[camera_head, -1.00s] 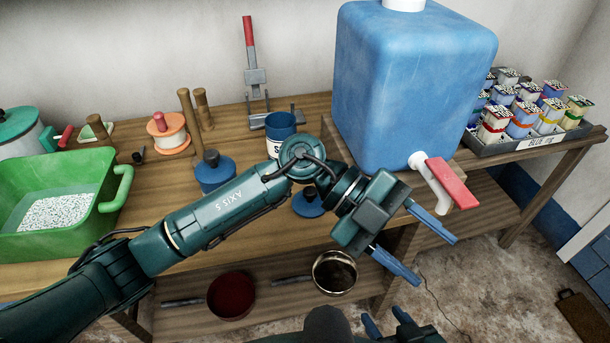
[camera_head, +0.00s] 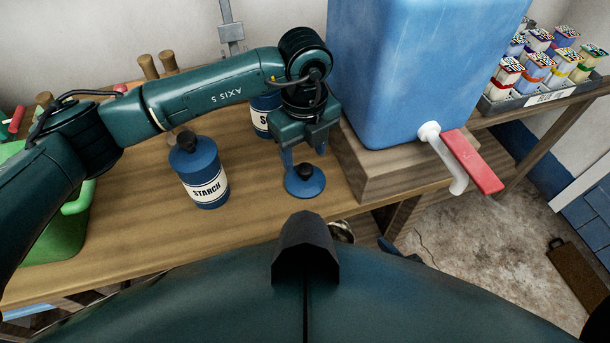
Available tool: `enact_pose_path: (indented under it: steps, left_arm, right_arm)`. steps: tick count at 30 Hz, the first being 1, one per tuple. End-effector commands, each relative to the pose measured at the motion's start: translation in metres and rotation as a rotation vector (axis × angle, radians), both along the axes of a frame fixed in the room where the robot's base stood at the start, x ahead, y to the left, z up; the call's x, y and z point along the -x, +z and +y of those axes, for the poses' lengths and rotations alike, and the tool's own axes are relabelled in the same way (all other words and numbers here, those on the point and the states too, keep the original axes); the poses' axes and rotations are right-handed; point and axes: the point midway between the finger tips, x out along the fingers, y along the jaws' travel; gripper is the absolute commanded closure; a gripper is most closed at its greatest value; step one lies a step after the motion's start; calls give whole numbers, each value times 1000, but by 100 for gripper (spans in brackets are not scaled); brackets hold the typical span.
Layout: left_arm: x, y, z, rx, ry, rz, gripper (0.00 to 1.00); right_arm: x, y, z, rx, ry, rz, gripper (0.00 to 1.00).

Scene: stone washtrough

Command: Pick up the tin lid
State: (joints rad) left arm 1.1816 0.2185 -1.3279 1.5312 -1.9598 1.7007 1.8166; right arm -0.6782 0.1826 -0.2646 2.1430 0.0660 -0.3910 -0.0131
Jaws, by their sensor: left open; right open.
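The tin lid (camera_head: 306,185) is a round blue disc with a dark knob, lying flat on the wooden bench. My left gripper (camera_head: 304,160) is open and points down over it, its blue fingers on either side of the knob; I cannot tell whether they touch it. The blue starch tin (camera_head: 207,185) stands to the left, with a dark-knobbed lid on it. Another blue tin (camera_head: 264,116) stands behind, partly hidden by my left arm. My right gripper cannot be made out; a small blue piece past my body's edge is unclear.
A large blue water container (camera_head: 420,70) with a red-handled tap (camera_head: 470,160) stands on a wooden block just right of the lid. A green tub (camera_head: 62,232) is at the left, partly behind my arm. The bench front is clear.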

Motion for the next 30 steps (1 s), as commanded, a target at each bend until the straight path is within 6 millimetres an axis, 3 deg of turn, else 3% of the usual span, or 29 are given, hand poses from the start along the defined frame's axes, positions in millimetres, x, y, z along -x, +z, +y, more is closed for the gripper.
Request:
enact_pose_path:
  steps: [5, 13, 22, 30]
  left_arm:
    - [1, -13, 0, -1, 0, 2, 46]
    - [3, -51, -2, 1, -1, 2, 46]
    - [2, -56, -2, 1, -1, 0, 46]
    - [2, -56, -2, 2, -1, 0, 68]
  right_arm:
    - [1, 0, 0, 5, 1, 5, 51]
    - [0, 5, -1, 16, 2, 1, 51]
    - [-1, 5, -1, 18, 3, -1, 51]
    - [-1, 5, -1, 17, 3, 0, 51]
